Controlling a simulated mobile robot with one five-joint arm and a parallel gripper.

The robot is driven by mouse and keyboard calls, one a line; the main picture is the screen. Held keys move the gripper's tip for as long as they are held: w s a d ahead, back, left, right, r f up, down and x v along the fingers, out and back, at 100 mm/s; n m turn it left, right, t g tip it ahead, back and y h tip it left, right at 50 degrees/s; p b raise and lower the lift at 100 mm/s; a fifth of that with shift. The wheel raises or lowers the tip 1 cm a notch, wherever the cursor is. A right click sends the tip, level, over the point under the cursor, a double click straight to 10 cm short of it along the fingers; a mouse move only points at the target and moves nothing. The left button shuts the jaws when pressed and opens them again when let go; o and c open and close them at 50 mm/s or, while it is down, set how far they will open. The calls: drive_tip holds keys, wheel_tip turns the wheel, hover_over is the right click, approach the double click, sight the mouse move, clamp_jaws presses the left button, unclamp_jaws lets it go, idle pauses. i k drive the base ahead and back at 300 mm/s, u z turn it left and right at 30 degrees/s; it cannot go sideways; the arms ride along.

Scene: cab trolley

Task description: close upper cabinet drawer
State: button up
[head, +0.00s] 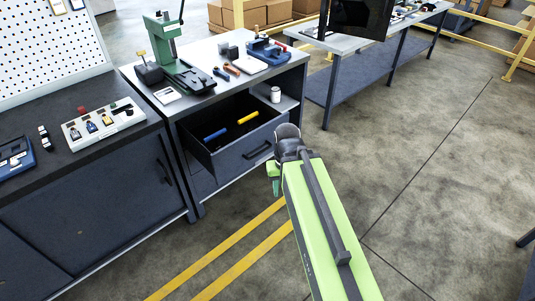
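The upper cabinet drawer (236,160) is pulled out from the dark grey cabinet under the light worktop. Its front has a dark bar handle (259,151). Inside the drawer lie a blue-handled tool (215,134) and a yellow-handled tool (248,118). My green arm reaches up from the lower right, and its dark joint shows just right of the drawer front. I cannot tell whether the arm touches the drawer.
The worktop (211,50) carries a green press (163,38), hand tools and a blue vise (267,51). A white can (275,94) stands on a shelf right of the drawer. A dark bench (92,200) adjoins at left. Open floor (430,150) lies to the right.

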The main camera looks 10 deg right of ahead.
sight(239, 152)
drive_tip(key=u, duration=0.15)
drive_tip(key=i, duration=1.4)
drive_tip(key=z, duration=0.05)
